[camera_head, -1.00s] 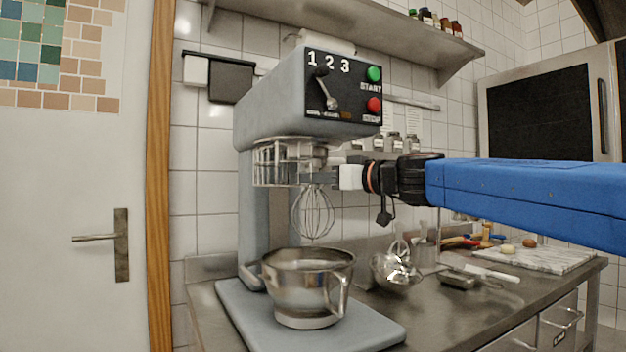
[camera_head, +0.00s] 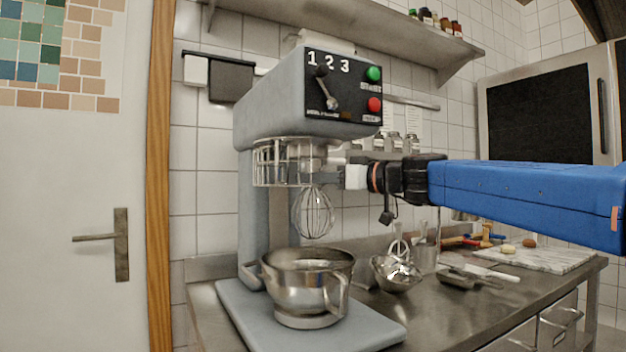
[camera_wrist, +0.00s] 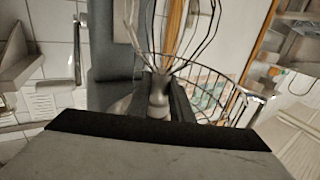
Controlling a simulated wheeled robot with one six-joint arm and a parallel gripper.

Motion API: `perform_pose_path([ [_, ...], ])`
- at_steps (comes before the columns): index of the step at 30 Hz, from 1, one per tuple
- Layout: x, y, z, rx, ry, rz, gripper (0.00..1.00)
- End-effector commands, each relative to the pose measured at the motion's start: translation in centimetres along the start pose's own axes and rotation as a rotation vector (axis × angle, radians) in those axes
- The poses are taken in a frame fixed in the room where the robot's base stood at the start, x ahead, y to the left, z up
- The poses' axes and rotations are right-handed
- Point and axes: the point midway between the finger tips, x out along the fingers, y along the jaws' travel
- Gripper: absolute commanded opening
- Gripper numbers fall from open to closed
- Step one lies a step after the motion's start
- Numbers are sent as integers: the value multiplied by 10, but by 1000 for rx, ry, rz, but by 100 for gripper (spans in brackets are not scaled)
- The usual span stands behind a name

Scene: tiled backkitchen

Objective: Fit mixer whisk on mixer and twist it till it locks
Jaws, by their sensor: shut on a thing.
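The grey mixer (camera_head: 290,100) stands on the counter, with a dark control panel on its head. A wire safety guard (camera_head: 268,162) hangs under the head. The whisk (camera_head: 314,213) hangs with its wires down, upright, below the head and above the steel bowl (camera_head: 308,284). My gripper (camera_head: 328,178) comes in from the right at the guard's height and is shut on the whisk's shaft. In the wrist view the whisk's wires (camera_wrist: 170,62) and its shaft (camera_wrist: 158,98) show between the fingers. The guard and fingers hide the shaft's top, so I cannot tell whether it is seated.
The bowl stands on the mixer's base plate (camera_head: 240,312). A shelf (camera_head: 340,30) runs above. A door is at left.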

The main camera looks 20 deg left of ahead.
Motion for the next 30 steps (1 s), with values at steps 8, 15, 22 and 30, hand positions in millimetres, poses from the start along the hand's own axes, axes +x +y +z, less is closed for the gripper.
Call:
perform_pose_path([
  [8, 1, 1, 1, 1, -1, -32, 0],
  [15, 0, 1, 0, 2, 0, -118, 0],
  [22, 0, 0, 0, 1, 0, -124, 42],
  [30, -3, 1, 0, 1, 0, -122, 42],
])
